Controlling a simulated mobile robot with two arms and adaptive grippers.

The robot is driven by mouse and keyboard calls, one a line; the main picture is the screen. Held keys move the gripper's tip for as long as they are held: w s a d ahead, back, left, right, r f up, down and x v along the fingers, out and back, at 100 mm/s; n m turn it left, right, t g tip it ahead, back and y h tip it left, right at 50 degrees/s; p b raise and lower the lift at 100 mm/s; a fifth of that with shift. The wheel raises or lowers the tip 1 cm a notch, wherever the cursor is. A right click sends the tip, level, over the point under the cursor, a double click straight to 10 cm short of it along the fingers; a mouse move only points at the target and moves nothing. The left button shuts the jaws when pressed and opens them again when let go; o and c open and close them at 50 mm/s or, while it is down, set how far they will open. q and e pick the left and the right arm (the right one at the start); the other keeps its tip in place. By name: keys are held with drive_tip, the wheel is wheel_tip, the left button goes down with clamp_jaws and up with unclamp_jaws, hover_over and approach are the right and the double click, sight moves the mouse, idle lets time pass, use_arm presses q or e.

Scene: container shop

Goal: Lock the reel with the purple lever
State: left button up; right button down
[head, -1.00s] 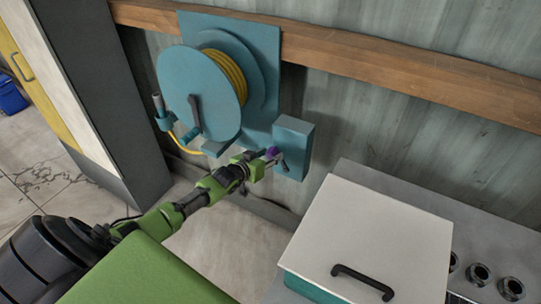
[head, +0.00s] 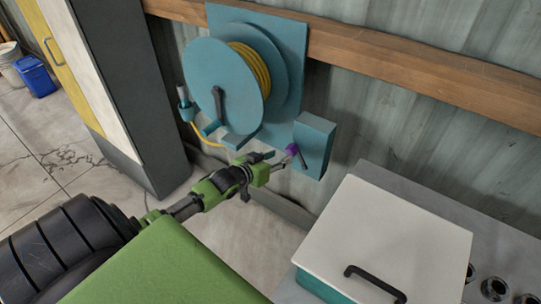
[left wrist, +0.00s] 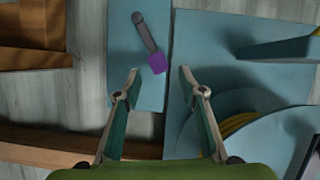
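The teal hose reel (head: 222,75) is mounted on a teal back plate against the wall, with yellow hose (head: 249,71) wound on it. To its lower right is a teal box (head: 318,143) with a dark lever ending in a purple knob (head: 292,150). My left gripper (head: 279,160) is just to the lower left of the knob. In the left wrist view, the purple knob (left wrist: 157,63) shows between the two spread fingertips of my open left gripper (left wrist: 158,74). The dark lever arm runs up and left from it. Touching cannot be told. My right gripper is not visible.
A white-lidded case (head: 392,232) with a black handle sits on a grey counter at the lower right. A wooden rail (head: 400,62) crosses the wall. A tall cabinet (head: 120,90) stands left of the reel, with a blue bin (head: 36,77) beyond it.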

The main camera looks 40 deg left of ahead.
use_arm(q)
drive_tip(key=shift+v, duration=2.05)
drive_tip(key=s+d+f+g, duration=0.1)
drive_tip(key=s+f+g, duration=0.1)
drive_tip(key=s+f, duration=0.6)
drive_tip(key=s+d+f+g+y, duration=0.15)
drive_tip(key=s+f, duration=0.35)
drive_tip(key=f, duration=0.8)
drive_tip(key=s+f+g, duration=0.3)
drive_tip(key=s+f, duration=0.3)
drive_tip(key=f, duration=0.4)
drive_tip(key=s+d+f+m+g, duration=0.1)
drive_tip(key=s+d+f+g, duration=0.1)
drive_tip(key=s+d+f, duration=0.3)
drive_tip(key=s+d+f+m+g+h, duration=0.1)
drive_tip(key=s+d+f, duration=0.3)
drive_tip(key=s, duration=1)
drive_tip(key=s+d+f+m+g, duration=0.2)
drive_tip(key=s+d+f, duration=0.3)
drive_tip(key=s, duration=0.4)
drive_tip(key=shift+d+f+g, duration=0.3)
drive_tip(key=shift+f+g, duration=0.15)
drive_tip(key=shift+g, duration=0.1)
drive_tip(key=shift+s+h, duration=0.15)
drive_tip(key=shift+h, duration=0.1)
